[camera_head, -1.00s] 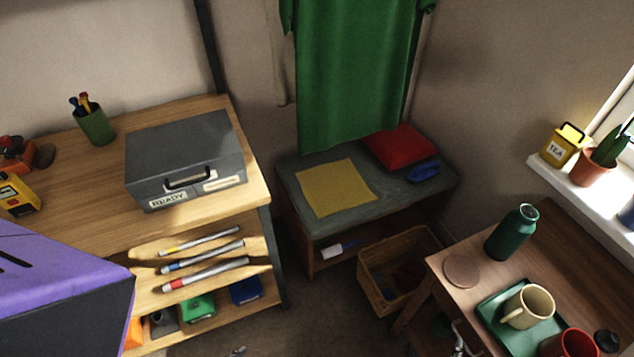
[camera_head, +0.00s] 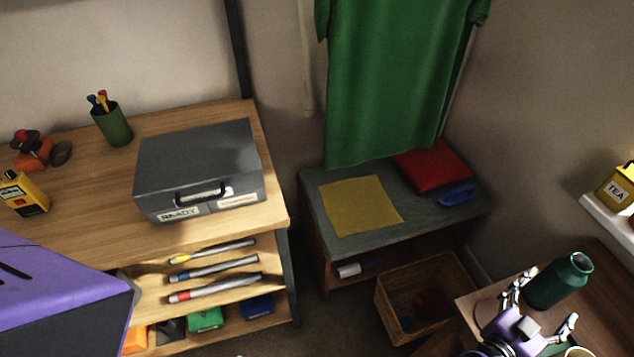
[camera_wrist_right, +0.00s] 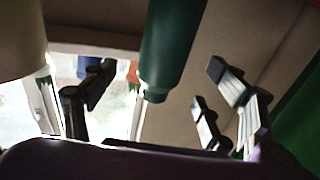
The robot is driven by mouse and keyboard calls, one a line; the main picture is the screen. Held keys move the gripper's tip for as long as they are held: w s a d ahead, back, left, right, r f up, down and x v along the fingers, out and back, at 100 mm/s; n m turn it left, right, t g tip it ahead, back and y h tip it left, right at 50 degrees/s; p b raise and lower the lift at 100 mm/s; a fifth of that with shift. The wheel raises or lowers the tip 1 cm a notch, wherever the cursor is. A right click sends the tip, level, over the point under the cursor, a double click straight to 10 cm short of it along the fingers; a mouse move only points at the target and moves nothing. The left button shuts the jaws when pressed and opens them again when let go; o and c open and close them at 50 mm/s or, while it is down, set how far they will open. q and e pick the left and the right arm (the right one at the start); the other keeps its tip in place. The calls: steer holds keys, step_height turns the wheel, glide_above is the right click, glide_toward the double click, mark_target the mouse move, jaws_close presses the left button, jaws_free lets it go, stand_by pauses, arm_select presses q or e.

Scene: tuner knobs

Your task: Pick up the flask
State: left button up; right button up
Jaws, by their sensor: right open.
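The flask (camera_head: 560,282) is a dark green bottle standing on the wooden table (camera_head: 607,262) at the right. My right gripper (camera_head: 548,298) is open beside its near side, with fingers spread. In the right wrist view, the flask (camera_wrist_right: 172,45) shows upside down between the open fingers of the right gripper (camera_wrist_right: 155,85), with a gap on each side. I see no contact. My left gripper is not in view.
A round brown coaster (camera_head: 487,311) lies left of my right gripper. A wicker basket (camera_head: 425,300) stands on the floor left of the table. A yellow tea tin (camera_head: 617,188) stands on the sill. A beige object (camera_wrist_right: 20,40) hangs close left in the wrist view.

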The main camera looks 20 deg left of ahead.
mark_target(556, 287)
steer(key=shift+w+d+m+h, duration=0.15)
steer(key=shift+w+d, duration=0.25)
steer(key=shift+w, duration=0.25)
steer(key=shift+w+d+m+h, duration=0.15)
steer(key=shift+w+d, duration=0.2)
steer(key=shift+w, duration=0.25)
steer(key=shift+w+d+r, duration=0.1)
steer(key=shift+w+d, duration=0.1)
steer(key=shift+w, duration=0.05)
steer(key=x, duration=0.4)
steer(key=shift+w+f, duration=0.4)
steer(key=shift+w+d, duration=0.15)
steer(key=shift+w, duration=0.05)
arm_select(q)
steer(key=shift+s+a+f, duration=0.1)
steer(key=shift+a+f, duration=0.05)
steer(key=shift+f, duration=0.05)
arm_select(e)
steer(key=shift+c, duration=0.4)
steer(key=c, duration=1.7)
steer(key=shift+r, duration=0.1)
steer(key=shift+c, duration=0.3)
